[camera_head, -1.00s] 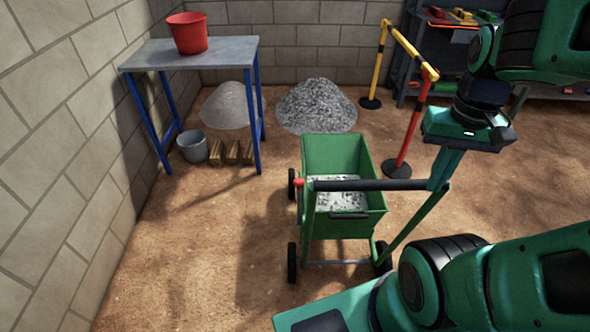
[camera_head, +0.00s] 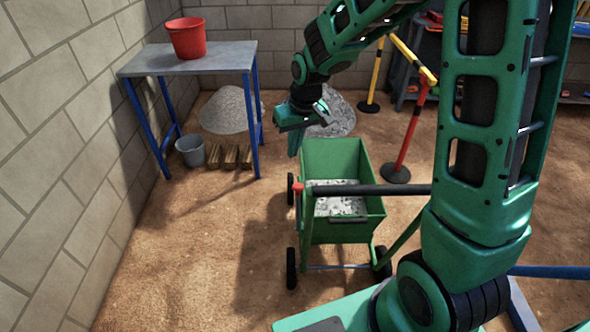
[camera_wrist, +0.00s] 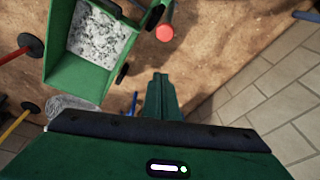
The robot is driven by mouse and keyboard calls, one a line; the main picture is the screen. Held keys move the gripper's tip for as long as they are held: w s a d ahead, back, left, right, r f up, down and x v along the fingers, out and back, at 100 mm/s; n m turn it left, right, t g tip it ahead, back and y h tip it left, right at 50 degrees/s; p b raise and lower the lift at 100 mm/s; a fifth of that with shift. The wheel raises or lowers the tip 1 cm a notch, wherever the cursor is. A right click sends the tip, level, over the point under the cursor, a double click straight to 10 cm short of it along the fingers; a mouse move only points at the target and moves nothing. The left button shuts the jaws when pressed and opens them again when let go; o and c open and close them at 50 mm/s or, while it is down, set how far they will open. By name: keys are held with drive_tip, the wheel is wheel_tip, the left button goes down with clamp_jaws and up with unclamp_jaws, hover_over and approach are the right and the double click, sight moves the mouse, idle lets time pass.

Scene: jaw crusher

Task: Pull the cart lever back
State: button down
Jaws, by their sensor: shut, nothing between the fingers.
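The green cart (camera_head: 375,209) stands on the dirt floor with pale gravel in its tub. Its lever has a red knob (camera_head: 298,187) at the tub's left side, by the left end of the dark handle bar (camera_head: 370,190). My gripper (camera_head: 294,150) is shut and empty, pointing down near the tub's far left corner, beyond the knob and apart from it. In the wrist view the fingers (camera_wrist: 158,82) are together, with the red knob (camera_wrist: 165,33) above them and the cart tub (camera_wrist: 60,65) at upper left. Most of the lever's stem is hidden.
A table (camera_head: 225,60) with a red bucket (camera_head: 187,38) stands at back left; a grey bucket (camera_head: 191,151) and wood blocks are below. Gravel piles lie behind the cart. A barrier post (camera_head: 406,135) stands right of it. Floor left of the cart is clear.

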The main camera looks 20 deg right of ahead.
wheel_tip(320, 180, down, 9)
drive_tip(key=s, duration=0.2)
drive_tip(key=shift+a, duration=0.2)
idle(0.4)
drive_tip(key=shift+s, duration=0.1)
idle(0.4)
